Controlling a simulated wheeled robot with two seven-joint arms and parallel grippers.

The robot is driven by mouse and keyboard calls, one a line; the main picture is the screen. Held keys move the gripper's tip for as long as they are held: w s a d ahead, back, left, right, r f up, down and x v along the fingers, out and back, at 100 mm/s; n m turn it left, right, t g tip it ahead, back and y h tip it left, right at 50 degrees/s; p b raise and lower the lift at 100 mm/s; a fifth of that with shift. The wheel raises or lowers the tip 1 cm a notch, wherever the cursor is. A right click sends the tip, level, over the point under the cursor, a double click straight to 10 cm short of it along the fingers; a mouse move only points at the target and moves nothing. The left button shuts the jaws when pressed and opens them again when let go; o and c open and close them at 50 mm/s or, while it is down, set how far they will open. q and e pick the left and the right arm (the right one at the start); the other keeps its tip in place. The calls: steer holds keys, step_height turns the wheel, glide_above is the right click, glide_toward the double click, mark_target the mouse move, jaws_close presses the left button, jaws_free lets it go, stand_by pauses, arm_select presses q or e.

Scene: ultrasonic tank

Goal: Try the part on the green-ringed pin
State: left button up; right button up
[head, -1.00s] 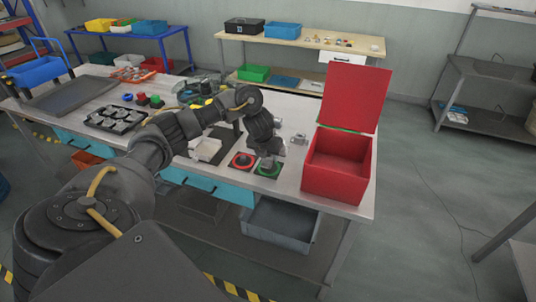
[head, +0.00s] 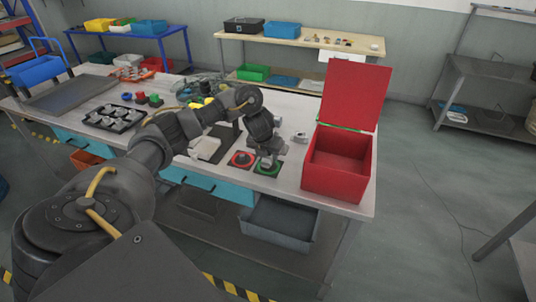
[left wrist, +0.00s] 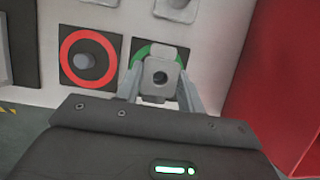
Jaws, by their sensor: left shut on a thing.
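My left gripper (head: 270,157) is over the green-ringed pad (head: 268,170) near the table's front edge. In the left wrist view the gripper (left wrist: 160,92) is shut on a grey metal part (left wrist: 160,70) with a round hole. The green ring (left wrist: 142,50) shows partly behind the part. Its pin is hidden by the part, so I cannot tell whether the part is around the pin or above it. To the left is the red-ringed pad (head: 241,160), with a bare grey pin (left wrist: 84,62) in its middle. My right gripper is out of view.
An open red box (head: 336,182) with raised lid stands close on the right; its wall (left wrist: 285,85) fills the wrist view's right side. A loose grey part (head: 300,137) lies behind the pads. A dark tray (head: 113,117) of parts is at left.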

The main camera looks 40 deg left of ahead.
arm_select(q)
steer(key=shift+f, duration=0.3)
stand_by(0.4)
steer(key=shift+s+f, duration=0.1)
stand_by(0.8)
steer(key=shift+r+p, duration=0.35)
steer(key=shift+r, duration=0.25)
steer(key=shift+f, duration=0.2)
steer(key=shift+r, duration=0.1)
